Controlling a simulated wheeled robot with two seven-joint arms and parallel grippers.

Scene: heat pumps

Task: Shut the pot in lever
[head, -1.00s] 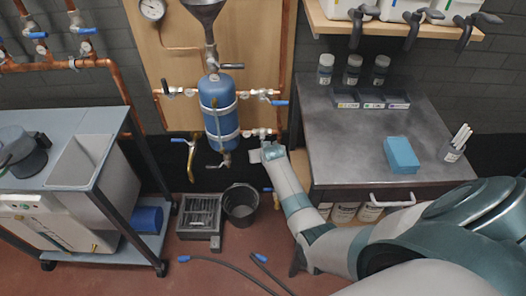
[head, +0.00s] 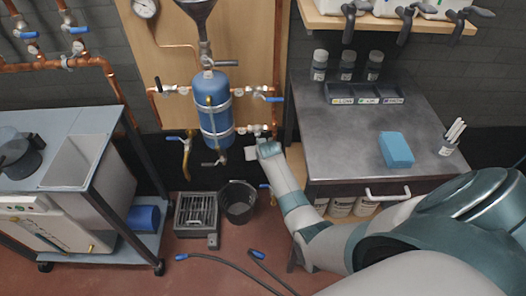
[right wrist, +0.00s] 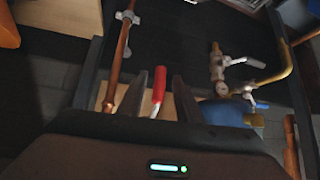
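A blue pot (head: 214,108) is strapped upright to the wooden board, with pipes and lever valves around it. A blue lever at its upper right (head: 268,98) lies roughly along its pipe. My right gripper (head: 252,152) is beside the lower right valve (head: 250,130). In the right wrist view, a red lever (right wrist: 158,88) stands between the two dark fingers of my right gripper (right wrist: 158,98), with gaps on both sides. The fingers are open. I cannot tell which lever is the pot in lever. My left gripper is out of view.
A grey bench (head: 350,125) with a blue block (head: 396,149) stands right of the board. A cart (head: 50,125) stands at the left. A black bucket (head: 238,202), a floor drain box (head: 196,213) and hoses (head: 225,262) are on the floor below the pot.

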